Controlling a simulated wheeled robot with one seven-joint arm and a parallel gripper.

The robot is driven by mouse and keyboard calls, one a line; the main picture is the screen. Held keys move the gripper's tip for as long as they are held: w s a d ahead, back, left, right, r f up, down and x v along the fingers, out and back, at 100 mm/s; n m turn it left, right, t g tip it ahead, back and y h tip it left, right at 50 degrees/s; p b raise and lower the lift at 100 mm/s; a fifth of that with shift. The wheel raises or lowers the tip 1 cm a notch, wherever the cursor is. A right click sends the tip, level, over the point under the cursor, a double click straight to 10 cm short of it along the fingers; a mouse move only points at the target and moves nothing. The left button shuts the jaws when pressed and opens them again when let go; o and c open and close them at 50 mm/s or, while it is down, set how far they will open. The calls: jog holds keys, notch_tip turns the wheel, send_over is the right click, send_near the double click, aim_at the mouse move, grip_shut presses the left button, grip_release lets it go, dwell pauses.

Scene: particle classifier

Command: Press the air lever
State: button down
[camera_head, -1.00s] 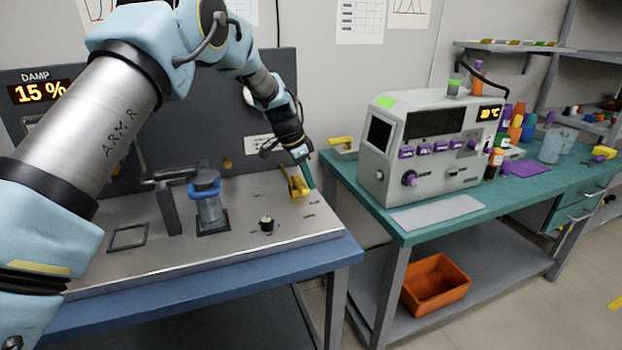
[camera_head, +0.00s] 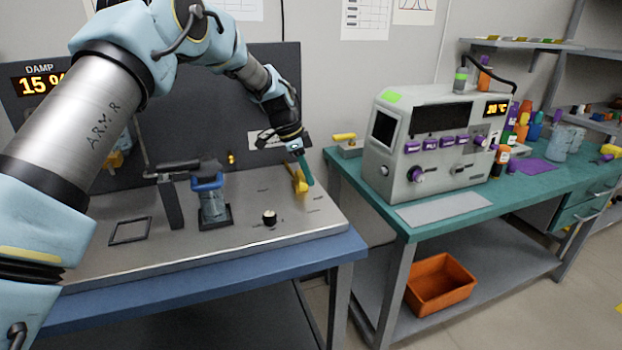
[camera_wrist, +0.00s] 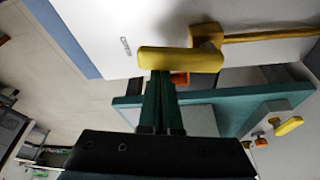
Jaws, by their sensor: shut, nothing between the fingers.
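A yellow lever (camera_head: 299,178), which I take for the air lever, stands at the right end of the grey metal panel (camera_head: 250,225). In the wrist view its yellow handle (camera_wrist: 182,60) lies across the tips of my gripper (camera_wrist: 160,85). In the head view my gripper (camera_head: 307,178) points down with its teal fingers shut, right beside the lever's right side. Nothing is held between the fingers. The fingertips look to be at or against the handle; I cannot tell whether they touch.
A black knob (camera_head: 269,217) and a blue-collared glass vessel (camera_head: 212,203) stand on the panel left of the lever. A green bench (camera_head: 400,223) with a grey machine (camera_head: 435,150) stands to the right. Another yellow-handled lever (camera_head: 345,137) sits on that bench's back left corner.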

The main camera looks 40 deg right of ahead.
jog(key=a+m, duration=0.1)
jog(key=m, duration=0.1)
jog(key=w+m+g, duration=0.1)
jog(key=shift+a+m+y+b, duration=0.3)
jog(key=shift+a+m+y, duration=0.1)
jog(key=m, duration=0.1)
jog(key=w+a+m+y, duration=0.1)
jog(key=m, duration=0.1)
jog(key=shift+w+a+m+p, duration=0.15)
jog(key=shift+m+p, duration=0.15)
jog(key=shift+p, duration=0.1)
jog(key=m, duration=0.1)
jog(key=w+m+y+p, duration=0.1)
jog(key=shift+w+a+m+g, duration=0.1)
jog(key=shift+a+m+g, duration=0.2)
jog(key=shift+a+m, duration=0.1)
jog(key=shift+w+a+m+y, duration=0.15)
jog(key=shift+w+m+y, duration=0.35)
jog(key=shift+m, duration=0.7)
jog(key=shift+w+p, duration=0.3)
jog(key=shift+w, duration=0.6)
